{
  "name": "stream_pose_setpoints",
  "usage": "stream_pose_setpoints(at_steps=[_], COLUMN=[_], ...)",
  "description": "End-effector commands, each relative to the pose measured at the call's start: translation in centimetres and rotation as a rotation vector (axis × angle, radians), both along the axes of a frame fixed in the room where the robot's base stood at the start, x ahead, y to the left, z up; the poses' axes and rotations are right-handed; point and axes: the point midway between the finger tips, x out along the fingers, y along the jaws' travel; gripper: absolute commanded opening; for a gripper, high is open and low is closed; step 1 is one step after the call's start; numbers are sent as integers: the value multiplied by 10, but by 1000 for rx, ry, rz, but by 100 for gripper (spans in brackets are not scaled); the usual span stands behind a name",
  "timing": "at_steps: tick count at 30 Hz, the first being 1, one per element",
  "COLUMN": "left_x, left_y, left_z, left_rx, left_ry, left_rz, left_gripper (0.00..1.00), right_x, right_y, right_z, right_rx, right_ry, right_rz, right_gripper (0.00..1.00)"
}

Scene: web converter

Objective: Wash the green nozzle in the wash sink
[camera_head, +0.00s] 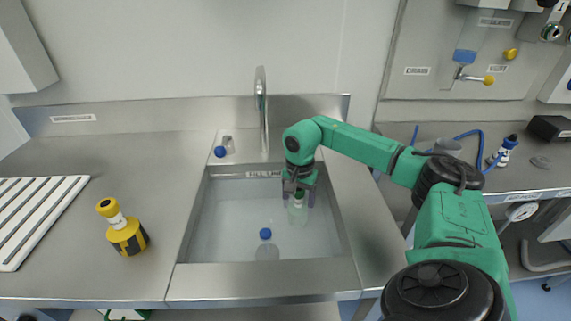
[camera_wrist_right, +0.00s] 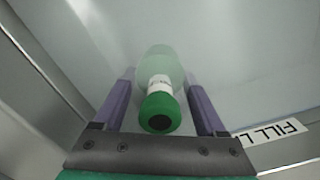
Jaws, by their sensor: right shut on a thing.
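The green nozzle (camera_wrist_right: 160,112) shows in the right wrist view with its green end, dark centre and white label between my purple fingers. Its far part looks pale green, as if under water. In the head view the nozzle (camera_head: 298,215) hangs upright in the wash sink (camera_head: 219,171), at the right side of the basin. My right gripper (camera_head: 299,197) is shut on it and points down into the sink; it also shows in the right wrist view (camera_wrist_right: 159,100). My left gripper is not in view.
A blue-topped piece (camera_head: 265,234) stands in the sink. The tap (camera_head: 262,100) rises behind it. A yellow and black nozzle (camera_head: 127,236) stands on the left counter, beside a white slatted rack (camera_head: 35,210).

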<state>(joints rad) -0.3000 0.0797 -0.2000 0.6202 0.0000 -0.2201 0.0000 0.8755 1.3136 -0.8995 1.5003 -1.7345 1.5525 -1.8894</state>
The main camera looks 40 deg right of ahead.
Motion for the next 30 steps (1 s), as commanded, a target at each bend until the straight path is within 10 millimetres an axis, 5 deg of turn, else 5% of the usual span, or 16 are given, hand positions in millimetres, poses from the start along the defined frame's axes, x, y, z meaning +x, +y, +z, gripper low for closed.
stream_pose_setpoints(at_steps=[21, 30], left_x=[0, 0], left_y=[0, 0], left_z=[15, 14], left_rx=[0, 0], left_ry=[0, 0], left_rz=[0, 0], left_gripper=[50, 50], right_x=[42, 30], right_y=[55, 38], right_z=[1, 0], right_rx=[2, -1], right_ry=[-1, 0], right_rz=[0, -3], right_gripper=[12, 12])
